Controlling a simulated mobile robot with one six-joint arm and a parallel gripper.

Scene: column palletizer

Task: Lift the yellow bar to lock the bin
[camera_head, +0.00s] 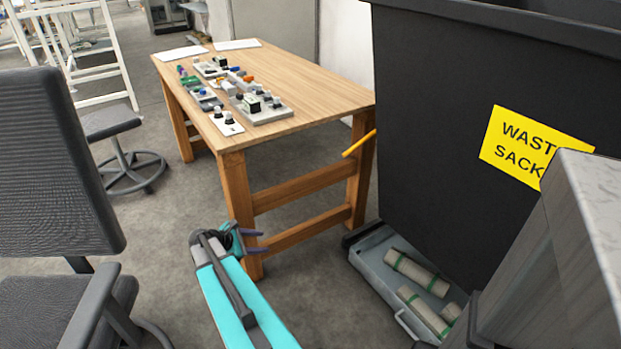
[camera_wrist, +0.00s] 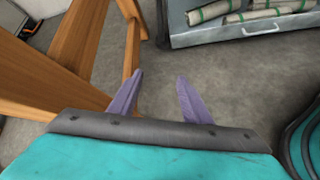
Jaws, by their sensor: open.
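The yellow bar (camera_head: 359,143) sticks out from the left side of the black bin (camera_head: 440,130), close to the table's front right corner, and slopes down to the left. The bin carries a yellow label (camera_head: 535,145) reading "WAST" and "SACK", partly covered by a grey body in front. My gripper (camera_head: 262,241) is low, left of and below the bar, near the table's front leg. Its purple fingers are apart and empty, as the wrist view also shows (camera_wrist: 160,88). The bar does not show in the wrist view.
A wooden table (camera_head: 310,85) holds several small parts and trays. A grey drawer (camera_head: 372,262) with rolled sacks (camera_head: 415,272) is open under the bin. An office chair (camera_head: 60,170) and a stool (camera_head: 110,122) stand at left. Bare floor (camera_wrist: 220,75) lies between table and drawer.

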